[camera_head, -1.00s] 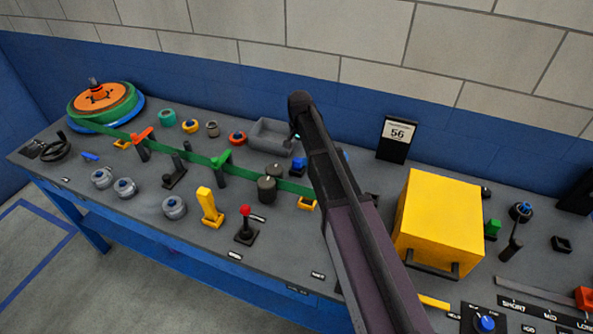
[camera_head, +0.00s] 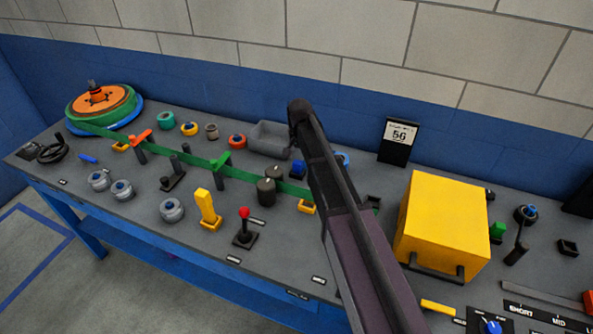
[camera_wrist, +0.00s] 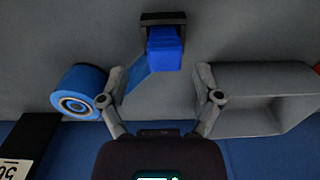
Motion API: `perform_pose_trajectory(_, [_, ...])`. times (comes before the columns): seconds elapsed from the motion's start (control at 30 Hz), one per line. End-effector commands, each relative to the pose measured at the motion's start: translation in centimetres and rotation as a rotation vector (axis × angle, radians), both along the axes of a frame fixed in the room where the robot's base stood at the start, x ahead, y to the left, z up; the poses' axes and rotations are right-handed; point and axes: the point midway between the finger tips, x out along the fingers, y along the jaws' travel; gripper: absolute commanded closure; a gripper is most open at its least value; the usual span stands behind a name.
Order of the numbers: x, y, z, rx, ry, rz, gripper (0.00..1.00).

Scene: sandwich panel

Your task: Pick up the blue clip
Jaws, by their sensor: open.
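A blue block-like piece (camera_wrist: 165,45), which looks like the clip, sits in a dark square holder at the top of the wrist view. A flat blue strip runs down-left from it. In the head view the blue piece (camera_head: 298,168) stands on the bench left of my arm. My gripper (camera_wrist: 160,72) is open and empty, its two fingers spread wide. The blue piece lies beyond the fingertips, between them in the picture; the exact distance is unclear. In the head view my gripper is hidden by my arm.
A grey tray (camera_head: 271,135) stands close by; in the wrist view the tray (camera_wrist: 247,122) is beside the right finger. A blue ring (camera_wrist: 78,93) is beside the left finger. Dark cylinders (camera_head: 266,190) and a large yellow box (camera_head: 441,228) flank my arm. Another small blue piece (camera_head: 88,158) lies far left.

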Motion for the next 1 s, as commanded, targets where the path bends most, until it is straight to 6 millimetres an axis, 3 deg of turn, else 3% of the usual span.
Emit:
perform_pose_trajectory(0.5, [0.0, 0.5, -4.0, 0.0, 0.0, -0.001, 0.17])
perform_pose_trajectory(1.0, [0.0, 0.5, -4.2, 0.0, 0.0, 0.0, 0.17])
